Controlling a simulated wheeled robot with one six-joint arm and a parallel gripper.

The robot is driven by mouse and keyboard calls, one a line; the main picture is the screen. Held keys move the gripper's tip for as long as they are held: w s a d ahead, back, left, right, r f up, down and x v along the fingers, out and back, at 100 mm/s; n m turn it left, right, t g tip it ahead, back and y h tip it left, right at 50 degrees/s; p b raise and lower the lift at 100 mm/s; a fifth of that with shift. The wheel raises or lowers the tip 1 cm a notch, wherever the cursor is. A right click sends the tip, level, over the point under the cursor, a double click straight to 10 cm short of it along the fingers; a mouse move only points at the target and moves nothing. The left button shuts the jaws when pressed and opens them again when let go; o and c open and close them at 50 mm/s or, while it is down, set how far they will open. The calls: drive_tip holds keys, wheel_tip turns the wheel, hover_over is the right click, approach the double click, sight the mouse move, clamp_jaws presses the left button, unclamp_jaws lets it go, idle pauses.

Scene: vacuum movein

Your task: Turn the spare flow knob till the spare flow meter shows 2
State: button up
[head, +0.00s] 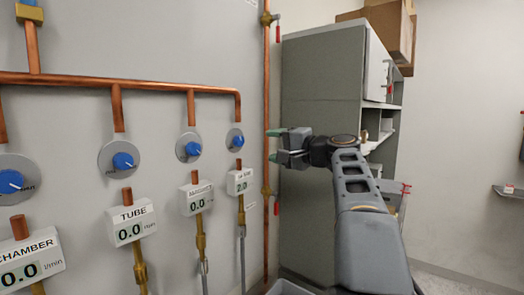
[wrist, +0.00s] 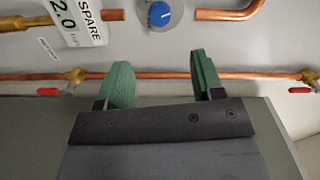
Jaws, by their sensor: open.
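The spare flow knob is a blue knob (head: 238,141) on a round grey plate, rightmost in the row of knobs in the head view. It also shows at the top of the wrist view (wrist: 158,14), with a white pointer mark. Below it in the head view is the spare flow meter (head: 240,181), a white box reading 2.0; the wrist view shows it sideways, labelled SPARE (wrist: 75,20). My gripper (head: 276,144) is open and empty, to the right of the knob and apart from it. Its green fingers (wrist: 162,82) are spread wide in the wrist view.
Other blue knobs stand to the left, above meters labelled TUBE (head: 131,222) and CHAMBER (head: 28,262), reading 0.0. A vertical copper pipe (head: 266,90) with red-handled valves runs near my gripper. A grey cabinet (head: 318,75) stands behind my arm.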

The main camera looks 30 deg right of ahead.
drive_tip(key=shift+v, duration=0.95)
